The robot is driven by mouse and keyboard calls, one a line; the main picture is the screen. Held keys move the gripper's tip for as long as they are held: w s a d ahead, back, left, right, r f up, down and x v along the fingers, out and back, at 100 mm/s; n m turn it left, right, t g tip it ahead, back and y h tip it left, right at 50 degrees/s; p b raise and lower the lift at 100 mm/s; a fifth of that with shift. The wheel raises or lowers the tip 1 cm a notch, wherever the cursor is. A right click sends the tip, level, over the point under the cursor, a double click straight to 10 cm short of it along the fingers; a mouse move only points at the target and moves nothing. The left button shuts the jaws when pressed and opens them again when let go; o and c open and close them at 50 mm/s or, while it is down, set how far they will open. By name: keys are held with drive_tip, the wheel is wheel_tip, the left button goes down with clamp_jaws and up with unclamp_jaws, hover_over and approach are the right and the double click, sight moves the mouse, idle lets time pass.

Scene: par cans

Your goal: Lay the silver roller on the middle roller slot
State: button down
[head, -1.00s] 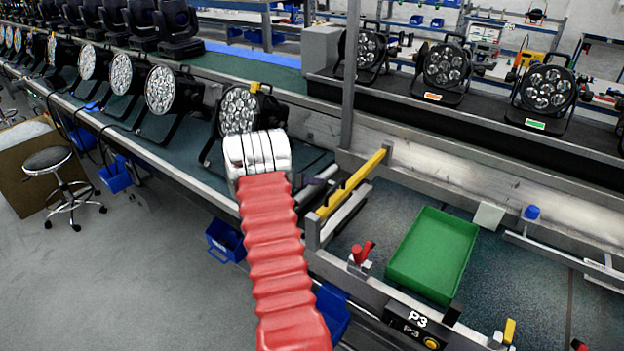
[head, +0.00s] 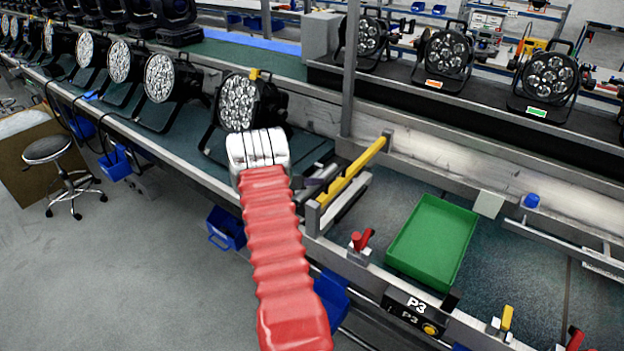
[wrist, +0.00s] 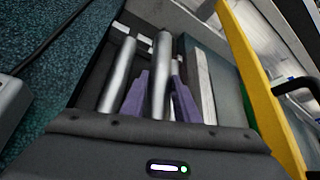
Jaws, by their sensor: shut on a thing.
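The silver roller (wrist: 160,70) stands out between the two purple fingers of my gripper (wrist: 160,97) in the wrist view. The fingers are shut on it. A second silver roller (wrist: 118,75) lies roughly parallel just left of it.
The yellow rail is close on the right in the wrist view (wrist: 262,85). A lit par can (head: 238,102) stands behind my arm. The bench front edge runs under my arm.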

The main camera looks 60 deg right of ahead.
drive_tip(key=shift+f, duration=2.15)
drive_tip(key=shift+a+f, duration=0.15)
drive_tip(key=shift+f, duration=0.4)
drive_tip(key=shift+s, duration=0.1)
drive_tip(key=shift+s+a+f, duration=0.1)
drive_tip(key=shift+a+f, duration=0.05)
drive_tip(key=shift+a, duration=0.15)
drive_tip(key=shift+s+d+r, duration=0.35)
drive_tip(key=shift+s+d, duration=0.1)
drive_tip(key=shift+d, duration=0.1)
drive_tip(key=c, duration=1.7)
unclamp_jaws()
drive_tip(key=o, duration=0.4)
drive_tip(key=shift+a, duration=0.1)
